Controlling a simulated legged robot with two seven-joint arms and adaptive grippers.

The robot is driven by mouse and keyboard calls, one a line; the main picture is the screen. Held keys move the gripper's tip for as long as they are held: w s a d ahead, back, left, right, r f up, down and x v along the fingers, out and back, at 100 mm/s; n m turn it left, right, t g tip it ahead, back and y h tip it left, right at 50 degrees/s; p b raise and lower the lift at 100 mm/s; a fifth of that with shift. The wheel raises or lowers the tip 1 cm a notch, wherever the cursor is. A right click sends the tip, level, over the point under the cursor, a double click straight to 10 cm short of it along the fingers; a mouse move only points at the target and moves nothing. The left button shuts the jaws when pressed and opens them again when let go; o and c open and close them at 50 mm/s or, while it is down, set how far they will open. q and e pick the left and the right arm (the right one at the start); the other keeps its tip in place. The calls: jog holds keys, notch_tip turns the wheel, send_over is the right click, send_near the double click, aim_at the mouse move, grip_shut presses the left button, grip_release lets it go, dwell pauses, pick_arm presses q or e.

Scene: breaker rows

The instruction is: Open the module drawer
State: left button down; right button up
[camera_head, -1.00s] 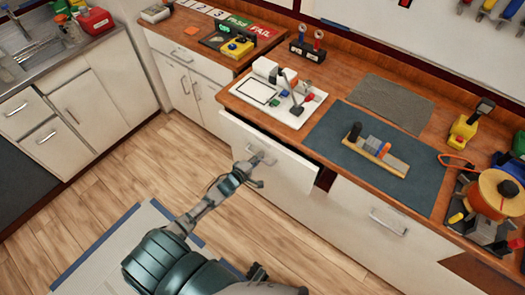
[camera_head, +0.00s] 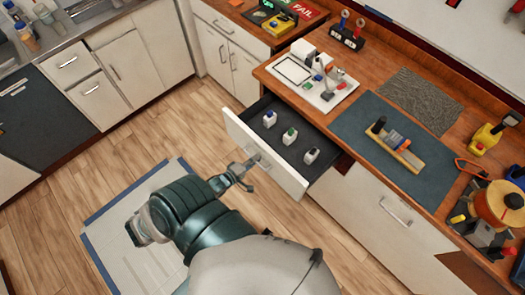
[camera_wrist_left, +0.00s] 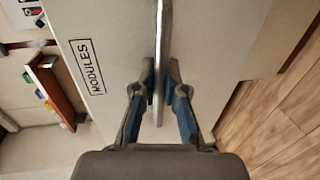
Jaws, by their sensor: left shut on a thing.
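The module drawer (camera_head: 281,148) is pulled well out of the counter. Its dark inside holds three small white modules with coloured tops, (camera_head: 290,136) being the middle one. My left gripper (camera_head: 246,169) is at the drawer's front, shut on the drawer handle (camera_head: 260,160). In the left wrist view, the gripper's fingers (camera_wrist_left: 160,82) close on both sides of the handle bar (camera_wrist_left: 163,40), and a "MODULES" label (camera_wrist_left: 87,67) shows on the drawer front. My right gripper is not in view.
A white board with small parts (camera_head: 312,80) and a blue-grey mat with a wooden rail (camera_head: 398,150) lie on the counter above. A shut drawer (camera_head: 396,213) is to the right. Wooden floor (camera_head: 150,115) is open at the left.

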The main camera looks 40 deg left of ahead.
pick_arm(q)
jog(key=shift+s+f+p, duration=0.15)
jog(key=shift+s+p, duration=0.15)
jog(key=shift+s, duration=0.95)
jog(key=shift+s+f+p, duration=0.15)
jog(key=shift+s+p, duration=0.1)
jog(key=shift+s, duration=0.95)
jog(key=c, duration=1.2)
grip_release()
jog(key=shift+w, duration=0.1)
jog(key=shift+w+a+r, duration=0.1)
jog(key=v, duration=1.2)
jog(key=shift+a, duration=0.1)
